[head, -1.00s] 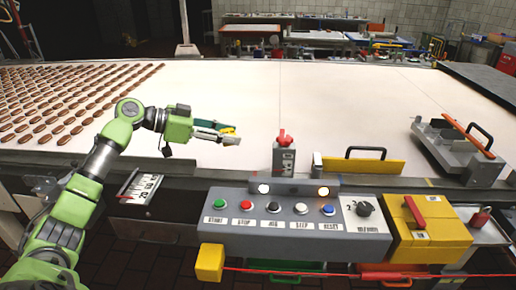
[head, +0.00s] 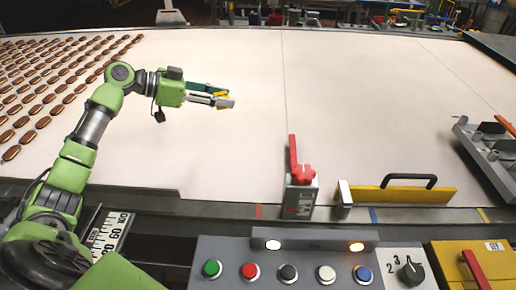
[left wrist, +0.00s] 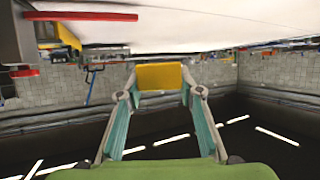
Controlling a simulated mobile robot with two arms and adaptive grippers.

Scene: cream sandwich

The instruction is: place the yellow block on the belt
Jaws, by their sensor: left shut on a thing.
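The yellow block (left wrist: 160,76) is held between the fingertips of my left gripper, centred in the left wrist view. In the head view only a small yellow part of it (head: 222,94) shows beside the fingers. My left gripper (head: 224,100) is shut on it, over the left-middle part of the wide pale belt (head: 370,110). In the left wrist view the belt (left wrist: 170,22) fills the top of the picture. The block seems held above the belt; the height of the gap is hard to tell. My right gripper is not in view.
Rows of brown cookies (head: 60,70) lie on the belt at the left. A red-handled lever box (head: 300,185), a yellow bar with a black handle (head: 400,193) and a button panel (head: 290,262) line the near edge. A metal fixture (head: 490,150) stands at right. The belt's middle is clear.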

